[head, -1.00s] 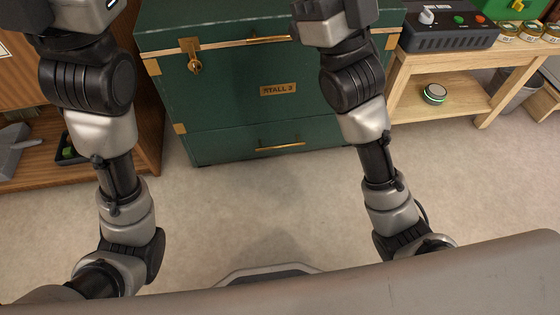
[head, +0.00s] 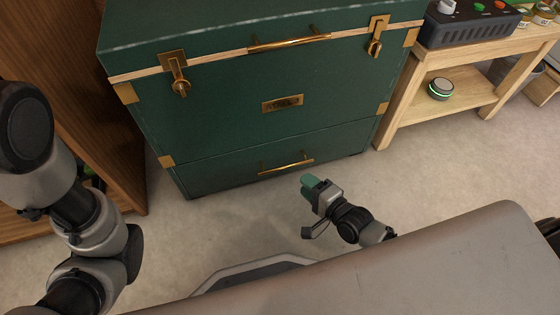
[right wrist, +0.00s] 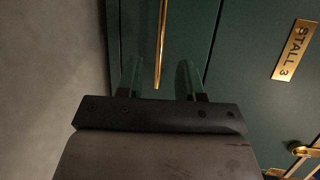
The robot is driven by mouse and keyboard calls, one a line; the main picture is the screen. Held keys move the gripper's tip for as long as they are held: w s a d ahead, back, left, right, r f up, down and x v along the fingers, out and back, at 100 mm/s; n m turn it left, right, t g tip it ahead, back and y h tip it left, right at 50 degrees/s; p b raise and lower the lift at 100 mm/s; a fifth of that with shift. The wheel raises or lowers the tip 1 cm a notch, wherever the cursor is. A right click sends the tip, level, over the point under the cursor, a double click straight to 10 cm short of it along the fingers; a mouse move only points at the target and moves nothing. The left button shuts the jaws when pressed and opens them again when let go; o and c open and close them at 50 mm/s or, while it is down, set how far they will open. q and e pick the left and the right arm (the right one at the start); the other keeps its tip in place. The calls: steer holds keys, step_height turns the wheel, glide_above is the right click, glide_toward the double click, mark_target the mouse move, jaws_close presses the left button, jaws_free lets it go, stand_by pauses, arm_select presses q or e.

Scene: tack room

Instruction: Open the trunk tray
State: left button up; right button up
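The green trunk (head: 215,100) stands ahead with its lid down. Its tray is the low drawer front (head: 335,145), which looks shut, with a horizontal brass handle (head: 286,166). My right gripper (head: 308,183) is low in front of the tray, just below and right of the handle in the head view. In the right wrist view its two green fingers (right wrist: 159,78) are apart, with the brass handle (right wrist: 161,45) showing in the gap between them. I see no contact with the handle. My left arm shows at the left of the head view, but its gripper is out of frame.
A wooden cabinet (head: 60,75) stands left of the trunk. A light wood bench (head: 395,105) stands to the right, with a round device (head: 440,89) on its shelf. The floor (head: 235,225) before the trunk is clear apart from my own body.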

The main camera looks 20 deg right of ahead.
mark_target(286, 166)
steer(key=b+x, duration=0.5)
steer(key=x, duration=0.4)
steer(key=shift+w+a, duration=0.1)
steer(key=shift+w, duration=0.1)
steer(key=shift+r, duration=0.1)
jaws_close()
